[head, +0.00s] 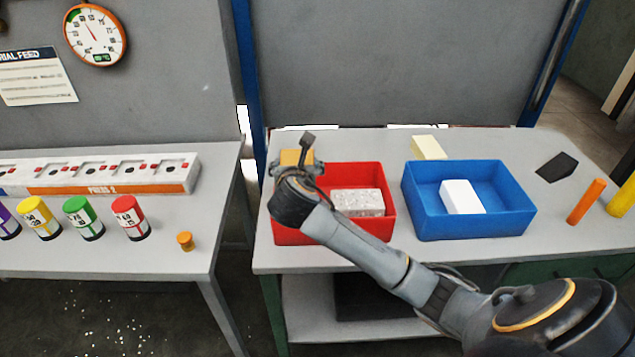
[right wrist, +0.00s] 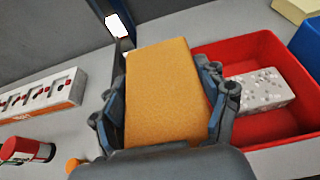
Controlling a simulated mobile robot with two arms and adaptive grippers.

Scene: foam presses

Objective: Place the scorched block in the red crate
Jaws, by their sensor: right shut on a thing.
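The scorched block is orange-brown (head: 290,158) and shows large in the right wrist view (right wrist: 165,88). My right gripper (head: 292,164) is shut on it, with a finger on each side (right wrist: 166,85). The red crate (head: 376,228) stands on the right-hand table. In the head view the held block is at the crate's back left corner; in the right wrist view it overlaps the crate's left side (right wrist: 238,52). How high it is held is unclear. A grey speckled block (head: 358,202) lies inside the crate. My arm hides the crate's left part. My left gripper is out of view.
A blue crate (head: 470,226) with a white block (head: 461,196) stands right of the red one. A cream block (head: 428,147) lies behind it. Orange (head: 586,202) and yellow cylinders stand farther right. A left table holds several coloured canisters (head: 130,217), beyond a gap.

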